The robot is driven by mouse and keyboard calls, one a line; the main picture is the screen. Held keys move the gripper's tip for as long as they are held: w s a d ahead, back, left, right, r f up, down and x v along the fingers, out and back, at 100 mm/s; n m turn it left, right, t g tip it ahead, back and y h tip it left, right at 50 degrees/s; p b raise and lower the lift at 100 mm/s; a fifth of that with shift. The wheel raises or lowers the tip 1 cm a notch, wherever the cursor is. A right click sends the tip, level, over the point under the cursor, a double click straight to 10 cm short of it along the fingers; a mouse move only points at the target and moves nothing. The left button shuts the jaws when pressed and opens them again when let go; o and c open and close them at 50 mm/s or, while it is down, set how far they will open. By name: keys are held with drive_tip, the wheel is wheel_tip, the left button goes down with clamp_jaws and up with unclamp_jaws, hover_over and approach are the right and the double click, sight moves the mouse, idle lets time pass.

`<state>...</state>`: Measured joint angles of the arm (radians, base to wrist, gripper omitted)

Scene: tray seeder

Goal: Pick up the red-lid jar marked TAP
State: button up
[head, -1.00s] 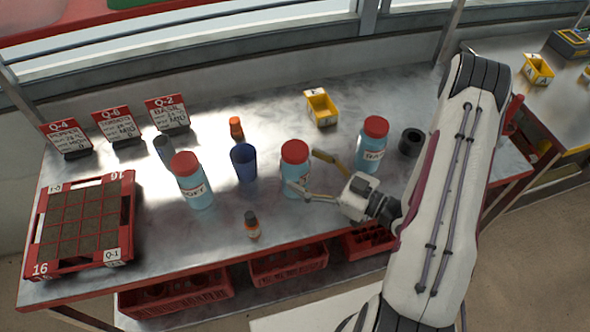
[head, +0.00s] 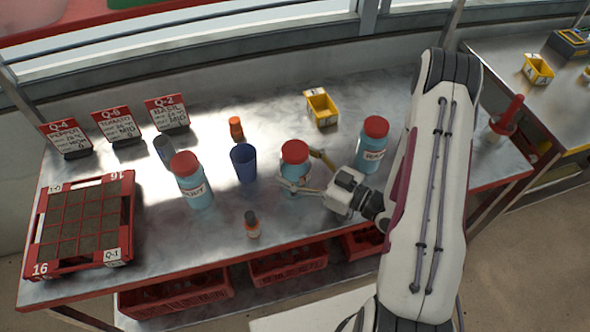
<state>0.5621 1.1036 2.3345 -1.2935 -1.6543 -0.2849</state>
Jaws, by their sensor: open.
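Three blue jars with red lids stand upright on the metal bench. The middle jar (head: 295,154) has a label mostly hidden by my gripper, so I cannot read it. The left jar (head: 189,172) has a label that seems to end in "ORT". The right jar (head: 373,138) has a label that seems to begin with "RA". My gripper (head: 302,169) is open, with one finger in front of the middle jar and the other on its far right side. I cannot tell whether either finger touches it. The middle jar stands on the bench.
A blue cup (head: 244,165), an orange-capped bottle (head: 236,128) and a small brown bottle (head: 252,226) stand near the middle jar. A yellow bin (head: 321,108) is behind it. A red seedling tray (head: 126,225) is at left, beside several sign cards (head: 118,124).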

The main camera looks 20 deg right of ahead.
sight(295, 149)
drive_tip(key=c, duration=1.7)
drive_tip(key=shift+r, duration=0.25)
drive_tip(key=shift+r, duration=4.8)
